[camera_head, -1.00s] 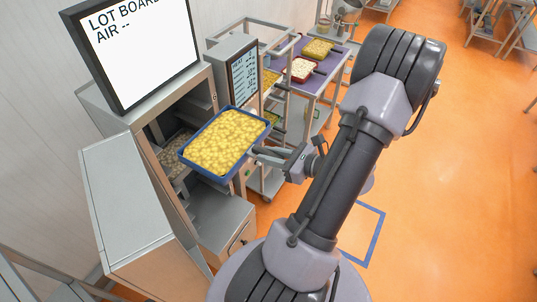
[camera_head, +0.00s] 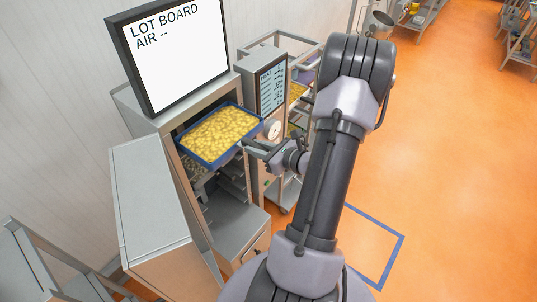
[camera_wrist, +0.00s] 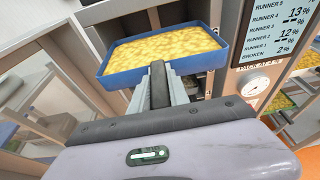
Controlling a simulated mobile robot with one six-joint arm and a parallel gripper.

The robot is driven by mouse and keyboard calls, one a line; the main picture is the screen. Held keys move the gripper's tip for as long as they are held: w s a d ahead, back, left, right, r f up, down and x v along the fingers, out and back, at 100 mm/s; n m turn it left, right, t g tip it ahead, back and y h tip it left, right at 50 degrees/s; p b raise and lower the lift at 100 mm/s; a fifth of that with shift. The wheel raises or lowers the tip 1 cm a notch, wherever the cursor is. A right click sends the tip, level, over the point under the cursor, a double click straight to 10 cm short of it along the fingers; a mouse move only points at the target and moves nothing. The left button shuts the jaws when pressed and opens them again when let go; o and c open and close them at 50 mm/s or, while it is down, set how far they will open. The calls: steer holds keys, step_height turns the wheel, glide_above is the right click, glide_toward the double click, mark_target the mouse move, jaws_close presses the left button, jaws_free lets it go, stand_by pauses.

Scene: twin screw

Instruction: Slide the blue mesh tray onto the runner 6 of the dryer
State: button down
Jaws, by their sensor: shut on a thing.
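The blue mesh tray (camera_head: 181,150), full of yellow pieces, is held about level at the open front of the dryer (camera_head: 128,100). Its far end reaches into the upper part of the opening. My gripper (camera_head: 268,150) is shut on the tray's near right edge. In the wrist view the tray (camera_wrist: 215,55) fills the top middle, and my gripper (camera_wrist: 158,85) holds its near wall. Runners (camera_head: 232,185) show inside the dryer below the tray. The runner at the tray's own height is hidden behind it.
The dryer's door (camera_head: 160,210) stands open on the left. A lot board screen (camera_head: 175,50) stands on top. A panel (camera_head: 270,85) listing runners and a round gauge (camera_head: 273,129) are to the right of the opening. Orange floor (camera_head: 450,150) is clear at right.

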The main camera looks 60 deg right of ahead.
steer(key=b, duration=0.2)
glide_above(220, 136)
steer(key=shift+w, duration=0.2)
steer(key=shift+f+b, duration=0.8)
steer(key=shift+b, duration=0.15)
stand_by(1.2)
steer(key=c, duration=1.2)
jaws_free()
steer(key=shift+o, duration=0.2)
steer(key=shift+s+f, duration=0.1)
steer(key=shift+s, duration=0.15)
steer(key=b+v, duration=0.3)
steer(key=v, duration=1.4)
steer(key=shift+r, duration=0.25)
